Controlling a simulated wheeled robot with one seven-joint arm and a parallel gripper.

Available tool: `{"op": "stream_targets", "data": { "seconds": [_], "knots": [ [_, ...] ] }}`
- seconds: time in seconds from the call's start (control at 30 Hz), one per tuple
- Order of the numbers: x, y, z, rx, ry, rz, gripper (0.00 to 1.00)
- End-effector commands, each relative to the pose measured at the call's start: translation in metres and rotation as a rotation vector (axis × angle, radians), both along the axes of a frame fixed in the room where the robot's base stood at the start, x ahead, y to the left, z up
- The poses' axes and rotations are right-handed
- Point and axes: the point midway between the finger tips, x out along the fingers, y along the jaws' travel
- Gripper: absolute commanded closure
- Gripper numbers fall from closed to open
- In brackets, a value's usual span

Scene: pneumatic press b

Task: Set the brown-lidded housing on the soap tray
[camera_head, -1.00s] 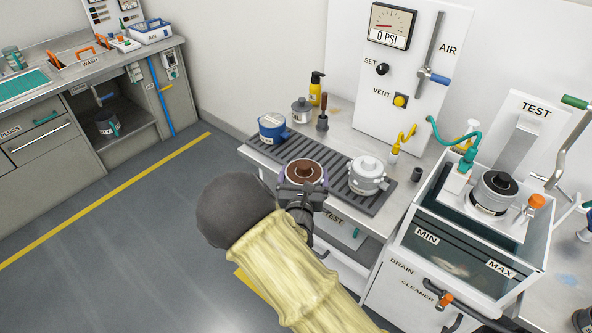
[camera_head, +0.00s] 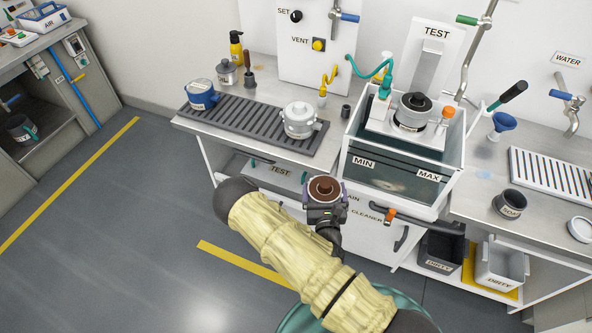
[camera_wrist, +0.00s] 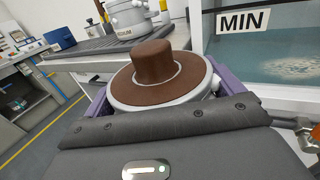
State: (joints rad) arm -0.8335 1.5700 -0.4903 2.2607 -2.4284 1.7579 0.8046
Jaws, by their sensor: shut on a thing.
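The brown-lidded housing (camera_head: 323,187) is held in my gripper (camera_head: 325,197), in front of the bench and just left of the cleaner tank's front. In the wrist view the round brown lid with its raised knob (camera_wrist: 155,72) sits upright between purple jaw pads, with a pale rim below it. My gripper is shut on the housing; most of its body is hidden. A white slatted tray (camera_head: 567,187) lies on the right bench; no soap label is readable on it. A dark cup (camera_head: 510,203) with a small label stands beside it.
Floor at left is clear.

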Motion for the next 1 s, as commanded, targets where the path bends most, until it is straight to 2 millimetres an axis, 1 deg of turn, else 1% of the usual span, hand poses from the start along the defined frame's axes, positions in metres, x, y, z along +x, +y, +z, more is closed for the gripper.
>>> {"op": "stream_targets", "data": {
  "seconds": [0.03, 0.13, 0.2, 0.3, 0.43, 0.53, 1.0],
  "knots": [
    [-0.006, -0.016, -0.003, -0.007, 0.005, -0.007, 0.52],
    [-0.016, -0.042, -0.005, -0.006, 0.010, -0.016, 0.52],
    [-0.021, -0.057, 0.001, -0.005, 0.013, -0.020, 0.52],
    [-0.024, -0.067, 0.010, 0.000, 0.010, -0.022, 0.52],
    [-0.026, -0.072, 0.016, 0.002, 0.010, -0.024, 0.52],
    [-0.026, -0.074, 0.015, 0.003, 0.010, -0.025, 0.52],
    [-0.026, -0.072, 0.014, 0.003, 0.009, -0.023, 0.52]
  ]
}}
